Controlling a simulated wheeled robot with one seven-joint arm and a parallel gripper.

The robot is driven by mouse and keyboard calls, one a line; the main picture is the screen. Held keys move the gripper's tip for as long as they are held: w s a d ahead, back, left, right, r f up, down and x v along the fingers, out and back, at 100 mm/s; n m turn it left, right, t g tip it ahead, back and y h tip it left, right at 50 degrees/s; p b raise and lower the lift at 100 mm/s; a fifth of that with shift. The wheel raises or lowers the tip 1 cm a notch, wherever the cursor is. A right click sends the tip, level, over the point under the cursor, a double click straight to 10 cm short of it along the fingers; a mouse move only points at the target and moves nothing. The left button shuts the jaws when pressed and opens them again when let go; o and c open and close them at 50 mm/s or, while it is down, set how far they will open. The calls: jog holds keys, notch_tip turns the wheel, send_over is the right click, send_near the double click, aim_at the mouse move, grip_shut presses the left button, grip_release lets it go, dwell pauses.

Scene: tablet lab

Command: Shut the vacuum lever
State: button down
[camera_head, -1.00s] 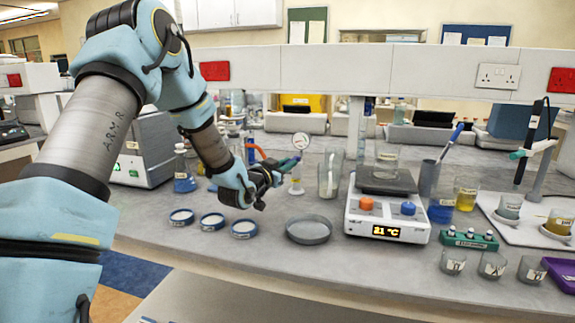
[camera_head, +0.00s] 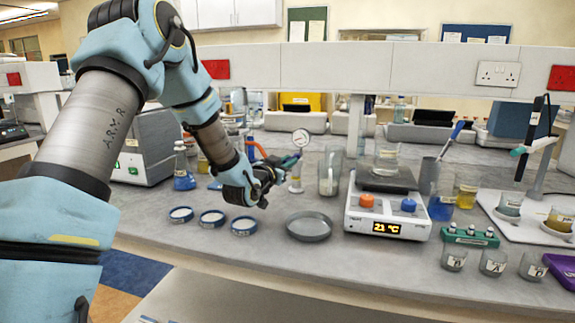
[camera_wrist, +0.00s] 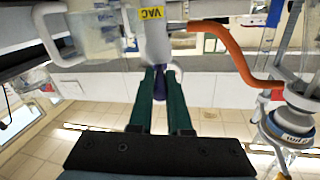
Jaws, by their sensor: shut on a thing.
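The vacuum valve (camera_wrist: 155,40) shows in the wrist view as a pale body with a yellow VAC label at the top centre. An orange hose (camera_wrist: 225,45) runs from it to the right. My gripper (camera_wrist: 161,78) has its two dark green fingers close together at the valve, shut on a dark purple lever (camera_wrist: 164,90), which is mostly hidden between them. In the head view my gripper (camera_head: 288,161) is beside the gauge (camera_head: 301,138) on its white stand (camera_head: 295,184). The lever is too small to make out there, and its angle is unclear.
A hotplate (camera_head: 388,215) stands right of my gripper, with a glass beaker (camera_head: 387,160) on it. A tall glass jar (camera_head: 329,173) is close to the stand. A grey dish (camera_head: 309,227) and several labelled dishes (camera_head: 212,218) lie in front. Bare bench lies around them.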

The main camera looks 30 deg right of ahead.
jog(key=shift+s+d+n+t+y+b, duration=0.25)
jog(key=shift+n+t+y+b, duration=0.4)
jog(key=shift+t+y+b, duration=0.15)
jog(key=shift+s+d+n+t+y+b, duration=0.25)
jog(key=shift+n+t+y+b, duration=0.4)
jog(key=shift+b, duration=0.2)
jog(key=c, duration=0.9)
grip_release()
jog(key=shift+o, duration=0.2)
jog(key=shift+a, duration=0.1)
jog(key=b+v, duration=0.3)
jog(key=v, duration=0.7)
jog(key=shift+s+a, duration=0.25)
jog(key=shift+s, duration=0.05)
